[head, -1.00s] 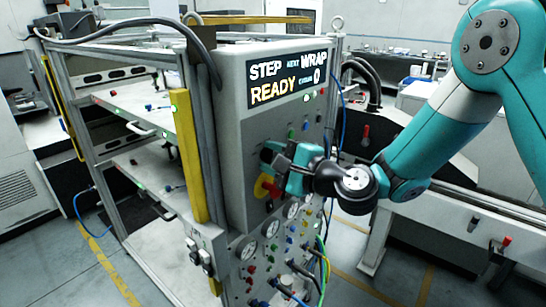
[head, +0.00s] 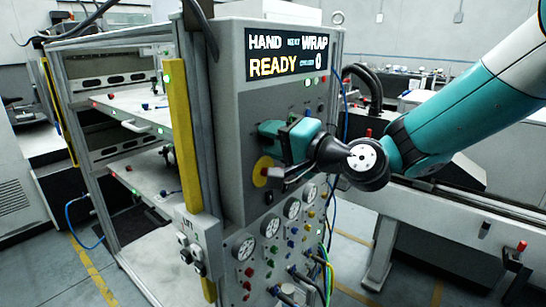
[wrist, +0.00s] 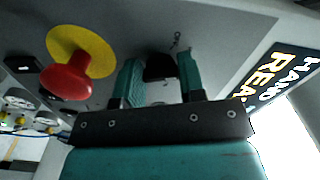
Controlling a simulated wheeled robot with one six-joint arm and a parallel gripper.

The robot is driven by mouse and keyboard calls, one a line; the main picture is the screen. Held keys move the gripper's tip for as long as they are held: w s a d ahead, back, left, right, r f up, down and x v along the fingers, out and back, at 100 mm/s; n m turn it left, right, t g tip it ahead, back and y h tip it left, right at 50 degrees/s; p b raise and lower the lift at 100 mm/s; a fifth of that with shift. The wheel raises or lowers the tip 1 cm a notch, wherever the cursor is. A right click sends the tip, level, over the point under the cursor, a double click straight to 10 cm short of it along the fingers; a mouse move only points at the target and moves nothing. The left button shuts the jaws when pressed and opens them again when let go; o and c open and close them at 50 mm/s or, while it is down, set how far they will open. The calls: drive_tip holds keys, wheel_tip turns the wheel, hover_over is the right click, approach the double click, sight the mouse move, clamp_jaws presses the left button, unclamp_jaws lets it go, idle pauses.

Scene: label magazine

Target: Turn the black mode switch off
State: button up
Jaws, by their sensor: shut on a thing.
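The black mode switch (wrist: 160,68) is on the grey panel face (head: 228,115), between my two teal fingers in the wrist view. My gripper (wrist: 159,80) is shut on it, one finger on each side. In the head view my gripper (head: 268,140) is against the panel below the display, and it hides the switch there. The display (head: 288,54) reads HAND, NEXT WRAP, READY and a cycle count of 0. The switch's exact pointer angle is hard to make out.
A red mushroom button on a yellow disc (wrist: 75,65) is close beside my gripper; the yellow disc (head: 262,171) also shows in the head view. Gauges (head: 270,226), small coloured knobs and hoses are lower down. A yellow post (head: 184,135) stands left of the panel.

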drive_tip(key=n+b, duration=0.2)
drive_tip(key=b, duration=0.2)
drive_tip(key=f+n+b, duration=0.1)
drive_tip(key=n+b, duration=0.2)
drive_tip(key=shift+n+b, duration=0.3)
drive_tip(key=shift+b, duration=0.05)
drive_tip(key=n+b, duration=0.3)
drive_tip(key=b, duration=0.1)
drive_tip(key=shift+w+r+b, duration=0.1)
drive_tip(key=shift+r+b, duration=0.05)
drive_tip(key=shift+b, duration=0.2)
drive_tip(key=shift+d+n+b, duration=0.1)
drive_tip(key=shift+n+b, duration=0.5)
drive_tip(key=shift+n, duration=0.1)
drive_tip(key=shift+r, duration=0.2)
drive_tip(key=o, duration=0.9)
